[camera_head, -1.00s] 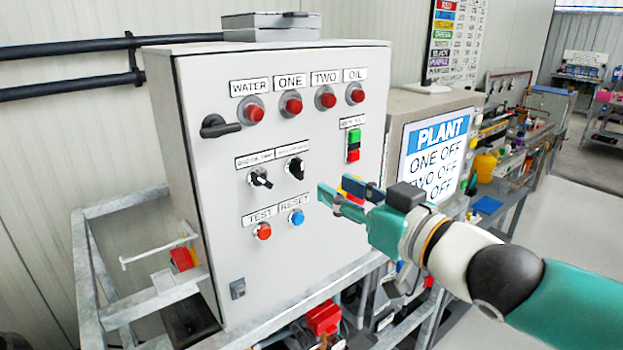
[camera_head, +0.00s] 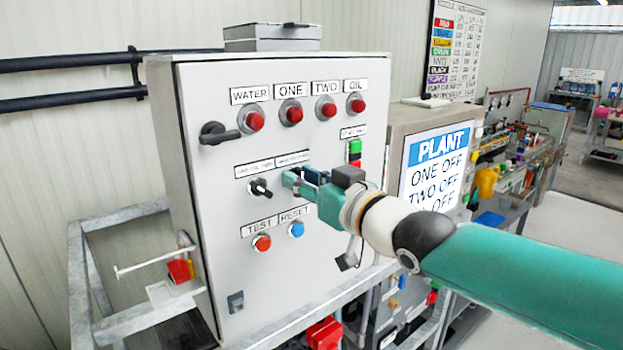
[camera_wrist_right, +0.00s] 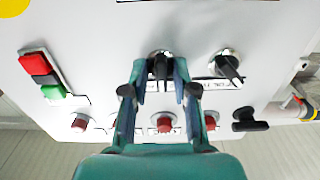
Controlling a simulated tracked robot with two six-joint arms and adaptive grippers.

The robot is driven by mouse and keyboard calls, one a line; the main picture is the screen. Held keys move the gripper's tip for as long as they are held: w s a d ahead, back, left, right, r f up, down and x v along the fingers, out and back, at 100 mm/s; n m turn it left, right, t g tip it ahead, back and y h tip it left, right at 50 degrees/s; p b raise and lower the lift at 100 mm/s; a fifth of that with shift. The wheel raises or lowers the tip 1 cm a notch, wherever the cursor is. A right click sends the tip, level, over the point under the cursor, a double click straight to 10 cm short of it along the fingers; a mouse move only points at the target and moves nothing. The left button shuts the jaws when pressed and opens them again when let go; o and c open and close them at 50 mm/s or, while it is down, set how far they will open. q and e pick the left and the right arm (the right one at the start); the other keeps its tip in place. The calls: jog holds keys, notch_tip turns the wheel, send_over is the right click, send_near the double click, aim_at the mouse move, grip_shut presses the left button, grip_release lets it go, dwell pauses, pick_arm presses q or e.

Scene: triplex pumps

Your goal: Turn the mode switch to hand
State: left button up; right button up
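The grey control cabinet (camera_head: 215,190) carries two black selector switches side by side; their labels are too small to read, so I cannot tell which is the mode switch. The left selector (camera_head: 260,188) stands clear; it also shows in the right wrist view (camera_wrist_right: 228,68). The right selector (camera_wrist_right: 161,63) is hidden behind my right gripper (camera_head: 293,181) in the head view. In the right wrist view, my right gripper (camera_wrist_right: 160,68) is open, its fingers on either side of this selector with visible gaps. I cannot tell whether they touch it. My left gripper is not in view.
Red lamps (camera_head: 290,112) line the cabinet's top. A black handle (camera_head: 219,132) is at left. A red button (camera_head: 262,243) and blue button (camera_head: 297,230) sit below the selectors. A green-and-red push-button pair (camera_head: 354,150) is close above my right arm. A PLANT screen (camera_head: 438,165) stands at right.

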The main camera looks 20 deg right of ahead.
grip_shut()
jog(key=shift+a+n+b, duration=0.1)
jog(key=shift+n+b, duration=0.8)
jog(key=shift+n, duration=3.5)
jog(key=shift+o, duration=1.6)
grip_release()
